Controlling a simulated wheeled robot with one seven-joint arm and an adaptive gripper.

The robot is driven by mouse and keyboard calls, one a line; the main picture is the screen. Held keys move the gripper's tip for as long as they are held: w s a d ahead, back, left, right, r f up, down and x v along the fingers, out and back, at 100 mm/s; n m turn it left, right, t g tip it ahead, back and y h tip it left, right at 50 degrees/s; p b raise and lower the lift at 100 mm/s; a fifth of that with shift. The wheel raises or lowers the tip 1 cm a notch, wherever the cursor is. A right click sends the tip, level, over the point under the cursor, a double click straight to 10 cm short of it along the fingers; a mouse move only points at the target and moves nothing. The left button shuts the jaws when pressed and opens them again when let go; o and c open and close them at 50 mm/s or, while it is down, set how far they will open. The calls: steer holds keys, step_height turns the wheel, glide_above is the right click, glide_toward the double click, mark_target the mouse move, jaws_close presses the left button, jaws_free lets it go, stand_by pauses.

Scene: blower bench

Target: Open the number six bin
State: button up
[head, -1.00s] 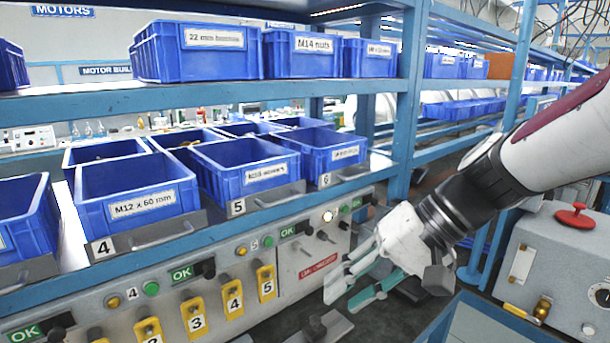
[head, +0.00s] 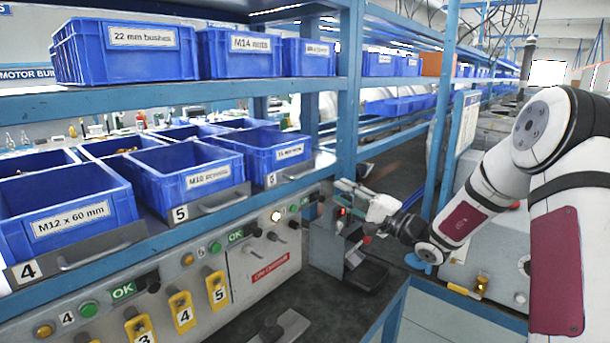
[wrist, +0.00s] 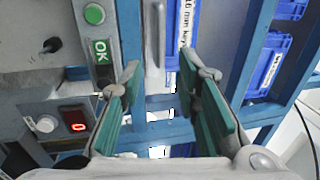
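The number six bin (head: 262,163) is a blue bin on the middle shelf, at the right end of its row. Its grey front plate carries a "6" and a bar handle (head: 299,173). My gripper (head: 345,200) is to the right of this bin and lower, apart from it, near a grey box with a red display. In the wrist view my gripper (wrist: 159,68) is open, with green pads and nothing held. A grey bar handle (wrist: 155,38) and a labelled blue bin front (wrist: 183,40) lie ahead between the fingertips; the bin's number is not visible there.
The number five bin (head: 165,178) stands left of bin six. A blue shelf post (head: 348,95) rises right of bin six. The control panel (head: 245,275) with yellow tags runs below. The red display (wrist: 76,120) shows left of the fingers.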

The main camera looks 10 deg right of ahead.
mark_target(305, 174)
steer(key=x, duration=1.3)
steer(key=shift+a, duration=0.1)
steer(key=shift+s, duration=0.1)
steer(key=shift+c, duration=0.4)
jaws_close()
